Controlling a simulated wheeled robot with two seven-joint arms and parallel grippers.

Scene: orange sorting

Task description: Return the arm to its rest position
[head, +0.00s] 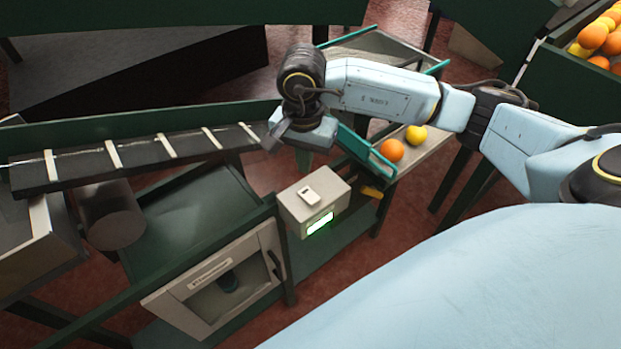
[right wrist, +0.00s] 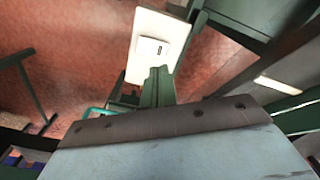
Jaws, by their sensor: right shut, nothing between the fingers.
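My right arm (head: 385,92) reaches across the head view from the right, with its wrist bent down. My right gripper (head: 272,137) is at its end, shut and empty, above the gap between the conveyor's end and the box with the green screen. In the right wrist view the gripper's housing fills the bottom, and the box's top with its switch (right wrist: 152,47) lies beyond it. My left gripper is not in view.
An orange (head: 391,150) and a yellow fruit (head: 416,134) lie on a tray right of the box (head: 315,203). The slatted conveyor (head: 135,158) runs left. A crate of fruit (head: 540,75) stands top right. Red floor shows between the stands.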

